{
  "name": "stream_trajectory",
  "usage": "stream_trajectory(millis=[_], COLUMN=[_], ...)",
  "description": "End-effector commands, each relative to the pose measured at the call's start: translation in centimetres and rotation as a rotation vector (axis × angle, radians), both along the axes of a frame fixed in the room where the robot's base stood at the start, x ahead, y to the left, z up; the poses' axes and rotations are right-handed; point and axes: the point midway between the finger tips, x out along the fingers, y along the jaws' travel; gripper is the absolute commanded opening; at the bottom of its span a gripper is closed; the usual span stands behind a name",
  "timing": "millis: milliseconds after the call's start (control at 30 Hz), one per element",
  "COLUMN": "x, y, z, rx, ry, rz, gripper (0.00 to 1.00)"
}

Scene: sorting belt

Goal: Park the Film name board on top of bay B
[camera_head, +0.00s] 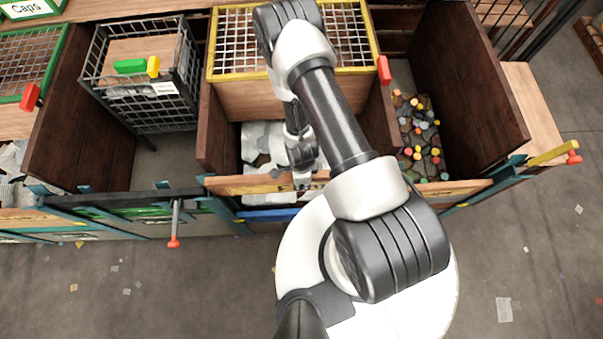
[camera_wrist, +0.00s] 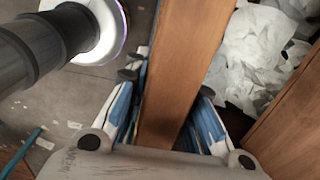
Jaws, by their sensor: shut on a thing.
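My gripper (camera_head: 302,182) is low over the front of the middle bay, which holds crumpled whitish film. In the wrist view my gripper (camera_wrist: 168,85) has its fingers on both sides of a long brown wooden board (camera_wrist: 178,60) and is shut on it. The board runs along the front of the bay, with film (camera_wrist: 250,55) on one side and floor on the other. No lettering shows on it, so I cannot tell whether it is the Film name board or the bay's edge. A blue strip (camera_head: 268,214) shows below the bay's front. The bay letters cannot be read.
A yellow-rimmed crate (camera_head: 217,75) stands behind the middle bay. A dark wire basket (camera_head: 178,112) stands in the left bay. The right bay holds colored caps (camera_head: 420,125). A Caps sign (camera_head: 28,8) is at upper left. The floor (camera_head: 150,290) in front is mostly clear.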

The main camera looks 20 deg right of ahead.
Motion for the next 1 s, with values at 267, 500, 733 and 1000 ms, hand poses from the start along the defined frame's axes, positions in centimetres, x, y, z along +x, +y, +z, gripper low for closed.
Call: stream_trajectory(millis=[267,500,733,1000], x=[0.1,0.0,0.0,0.0], y=[0.0,0.0,0.0,0.0], z=[5.8,9.9,11.1,10.9], rx=[0.0,0.0,0.0,0.0], ry=[-0.001,-0.001,-0.001,0.0], rz=[0.0,0.0,0.0,0.0], gripper=[0.0,0.0,0.0,0.0])
